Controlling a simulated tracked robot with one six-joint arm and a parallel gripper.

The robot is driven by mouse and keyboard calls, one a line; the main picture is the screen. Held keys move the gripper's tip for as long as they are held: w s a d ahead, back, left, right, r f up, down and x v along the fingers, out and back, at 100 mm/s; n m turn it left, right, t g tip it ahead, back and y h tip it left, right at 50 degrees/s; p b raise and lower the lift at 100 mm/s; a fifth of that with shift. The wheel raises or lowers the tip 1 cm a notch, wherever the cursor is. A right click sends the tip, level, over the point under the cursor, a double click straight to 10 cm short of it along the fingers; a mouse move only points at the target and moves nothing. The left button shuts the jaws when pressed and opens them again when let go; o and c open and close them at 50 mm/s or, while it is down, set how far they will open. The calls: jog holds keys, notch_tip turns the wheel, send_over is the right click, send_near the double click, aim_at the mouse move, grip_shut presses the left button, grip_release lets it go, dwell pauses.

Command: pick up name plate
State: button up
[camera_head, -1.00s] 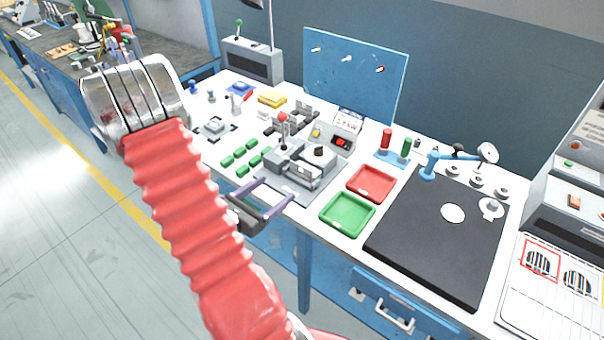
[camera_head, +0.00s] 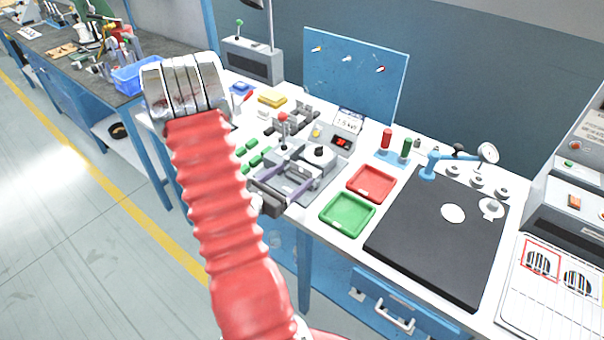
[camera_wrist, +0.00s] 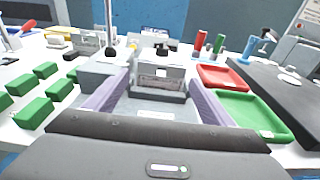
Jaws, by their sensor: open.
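A small grey plate with a pale, marked face (camera_wrist: 160,82), which looks like the name plate, stands in a grey fixture (camera_wrist: 103,72). In the wrist view it lies ahead, between the lines of my two purple fingers. My gripper (camera_wrist: 157,88) is open, with nothing seen held between the fingers. In the head view my gripper (camera_head: 300,176) is over the front of the fixture (camera_head: 322,155), which has a red-knobbed lever. I cannot tell whether the fingertips touch the plate. The plate is too small to make out in the head view.
Several green blocks (camera_wrist: 35,112) lie left of the gripper. A red tray (camera_head: 371,183) and a green tray (camera_head: 347,213) are to the right, then a black mat (camera_head: 430,245). The lever and a blue pegboard (camera_head: 355,75) stand behind.

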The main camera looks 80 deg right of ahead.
dwell(0.3)
jog(key=shift+x, duration=2.6)
jog(key=shift+s+r, duration=0.1)
jog(key=shift+s, duration=0.05)
jog(key=shift+c, duration=0.7)
jog(key=c, duration=0.7)
jog(key=shift+r, duration=0.15)
jog(key=shift+r, duration=4.85)
